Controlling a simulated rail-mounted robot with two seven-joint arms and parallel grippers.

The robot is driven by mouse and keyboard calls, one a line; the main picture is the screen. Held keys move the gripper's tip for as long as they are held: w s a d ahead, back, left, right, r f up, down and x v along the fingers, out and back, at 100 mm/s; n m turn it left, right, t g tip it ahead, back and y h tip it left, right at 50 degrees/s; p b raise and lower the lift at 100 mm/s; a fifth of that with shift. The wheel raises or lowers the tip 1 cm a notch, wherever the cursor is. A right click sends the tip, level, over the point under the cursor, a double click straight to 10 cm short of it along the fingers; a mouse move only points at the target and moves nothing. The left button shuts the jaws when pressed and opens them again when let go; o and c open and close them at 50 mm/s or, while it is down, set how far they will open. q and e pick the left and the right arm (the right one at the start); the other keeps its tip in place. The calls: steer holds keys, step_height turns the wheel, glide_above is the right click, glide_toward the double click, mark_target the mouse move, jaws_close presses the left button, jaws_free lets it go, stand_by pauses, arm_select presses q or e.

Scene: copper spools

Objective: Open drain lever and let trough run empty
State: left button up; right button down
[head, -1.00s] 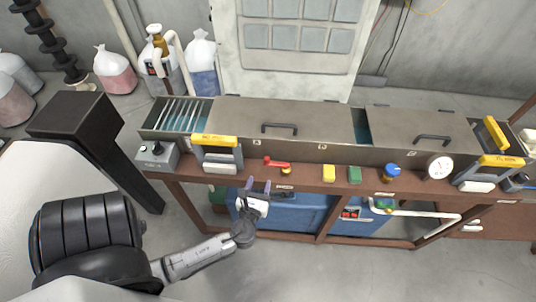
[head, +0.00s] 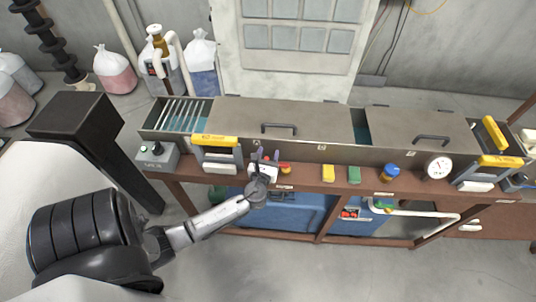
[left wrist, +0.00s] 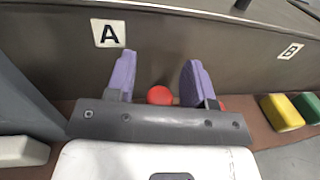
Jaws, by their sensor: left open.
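The red drain lever (head: 285,170) sits on the brown ledge in front of the long grey trough (head: 300,152). In the head view my left gripper (head: 266,156) covers most of the lever. In the left wrist view the lever's round red end (left wrist: 160,95) shows between my two purple fingers (left wrist: 160,78). The fingers are open, with gaps to the red end on both sides. A bit more red shows beside the right finger. Labels A (left wrist: 108,33) and B (left wrist: 289,51) are on the trough wall. My right gripper is not in view.
A yellow block (head: 328,173), a green block (head: 354,175), a blue-topped jar (head: 390,172) and a dial gauge (head: 438,167) stand along the ledge to the right. A yellow-handled rack (head: 217,155) is left of my gripper. Lids cover much of the trough.

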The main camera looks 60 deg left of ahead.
arm_select(q)
steer(key=shift+c, duration=0.4)
jaws_close()
